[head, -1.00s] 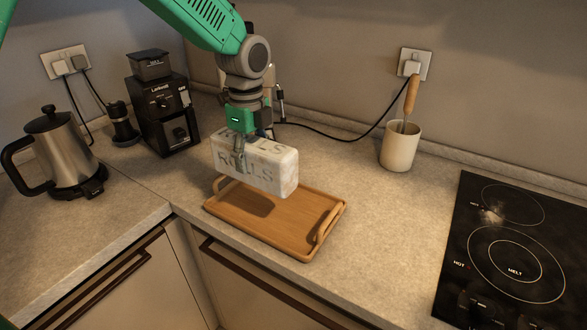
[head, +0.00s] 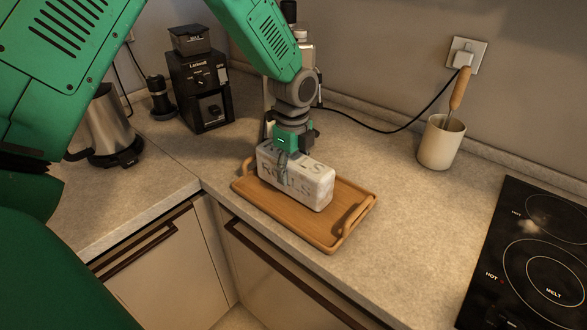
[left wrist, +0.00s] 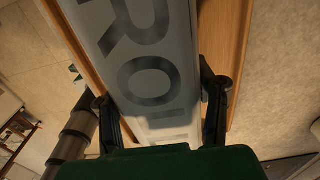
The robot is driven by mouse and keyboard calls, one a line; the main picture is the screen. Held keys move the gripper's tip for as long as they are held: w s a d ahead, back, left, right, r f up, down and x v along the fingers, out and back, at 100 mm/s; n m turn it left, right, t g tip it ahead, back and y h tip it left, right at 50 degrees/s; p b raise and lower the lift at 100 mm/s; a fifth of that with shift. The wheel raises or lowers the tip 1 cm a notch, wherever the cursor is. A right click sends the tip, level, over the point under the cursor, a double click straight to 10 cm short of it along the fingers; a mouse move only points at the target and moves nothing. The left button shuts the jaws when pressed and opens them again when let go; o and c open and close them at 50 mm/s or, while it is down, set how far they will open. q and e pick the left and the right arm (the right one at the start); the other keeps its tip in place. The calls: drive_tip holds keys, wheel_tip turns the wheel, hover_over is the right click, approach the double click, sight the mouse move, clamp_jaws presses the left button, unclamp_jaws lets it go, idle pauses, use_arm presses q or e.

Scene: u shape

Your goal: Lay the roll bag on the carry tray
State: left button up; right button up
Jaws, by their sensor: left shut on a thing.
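The roll bag (head: 308,186) is a whitish block-shaped bag with dark "ROLLS" lettering. My left gripper (head: 283,172) is shut on it from above, with a finger on each side. In the left wrist view the bag (left wrist: 150,60) lies between the two fingers (left wrist: 160,112). The carry tray (head: 305,226) is a wooden tray with raised end handles, on the counter. The bag is over the tray's left and middle part, at or very close to its surface; I cannot tell whether it touches. The tray's edge also shows in the left wrist view (left wrist: 238,50). My right gripper is out of view.
A black hob (head: 535,255) lies at the right. A cream crock (head: 440,143) with a wooden-handled utensil stands behind right. A coffee grinder (head: 200,90) and a metal kettle (head: 105,125) stand at the left. Counter (head: 400,230) right of the tray is clear.

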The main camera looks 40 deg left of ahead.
use_arm(q)
drive_tip(key=shift+w+d, duration=0.1)
drive_tip(key=o, duration=1.4)
drive_tip(key=shift+r, duration=0.2)
wheel_tip(320, 180, up, 12)
drive_tip(key=shift+f, duration=0.15)
drive_tip(key=shift+f, duration=0.1)
